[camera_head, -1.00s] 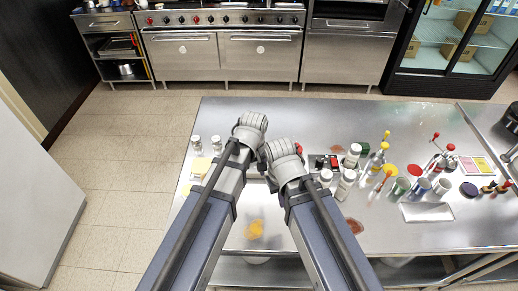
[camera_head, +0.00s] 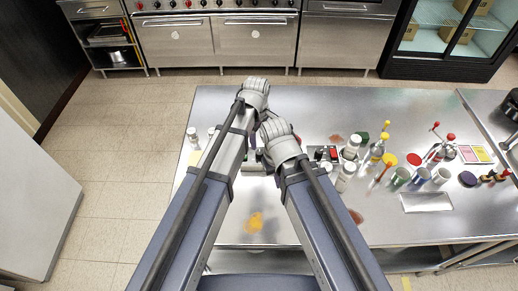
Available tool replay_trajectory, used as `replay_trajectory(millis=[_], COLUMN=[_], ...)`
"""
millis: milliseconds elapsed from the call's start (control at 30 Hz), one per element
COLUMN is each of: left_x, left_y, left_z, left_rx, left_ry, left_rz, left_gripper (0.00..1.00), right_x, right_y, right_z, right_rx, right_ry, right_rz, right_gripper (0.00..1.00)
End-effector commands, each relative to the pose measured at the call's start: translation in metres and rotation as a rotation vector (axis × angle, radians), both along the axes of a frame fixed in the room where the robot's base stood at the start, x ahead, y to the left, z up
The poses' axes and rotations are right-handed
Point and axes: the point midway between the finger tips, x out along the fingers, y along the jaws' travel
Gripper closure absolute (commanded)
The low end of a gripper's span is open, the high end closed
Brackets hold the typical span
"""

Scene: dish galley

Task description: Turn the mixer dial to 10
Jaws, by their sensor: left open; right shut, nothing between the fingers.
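I cannot make out the mixer or its dial. A greyish item (camera_head: 251,161) lies on the steel table just under my arms, largely covered by them. My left gripper (camera_head: 256,86) is the higher one, over the far part of the table. It is open, though its fingers are hard to see from above. My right gripper (camera_head: 275,129) is just below and to the right of it, close beside the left arm. It is shut with nothing in it. Whatever lies directly beneath both grippers is hidden.
The steel table (camera_head: 300,222) has an orange spill (camera_head: 255,221). A dark box with red parts (camera_head: 322,153), white shakers (camera_head: 345,176), bottles and cups (camera_head: 400,177) crowd the right. A shallow tray (camera_head: 427,202) lies near the front right.

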Motion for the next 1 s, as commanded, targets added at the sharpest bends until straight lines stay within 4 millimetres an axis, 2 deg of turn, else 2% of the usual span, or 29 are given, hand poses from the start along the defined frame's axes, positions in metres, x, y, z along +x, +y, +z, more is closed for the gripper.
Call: replay_trajectory(millis=[267, 700, 833, 1000], left_x=[0.000, 0.002, 0.002, 0.002], left_y=[0.000, -0.001, -0.002, -0.002], left_z=[-0.015, -0.069, -0.078, -0.078], left_rx=[0.000, 0.001, 0.001, 0.001], left_ry=[0.000, 0.001, 0.001, 0.001], left_rz=[-0.002, -0.003, -0.003, -0.003], left_gripper=[0.33, 0.33, 0.33, 0.33], right_x=[0.000, 0.000, 0.000, 0.000], right_y=[0.000, 0.000, 0.000, 0.000], right_z=[-0.015, -0.069, -0.078, -0.078], right_rx=[0.000, 0.000, 0.000, 0.000], right_ry=[0.000, 0.000, 0.000, 0.000], right_rz=[0.000, -0.002, -0.002, -0.002], right_gripper=[1.00, 1.00, 1.00, 1.00])
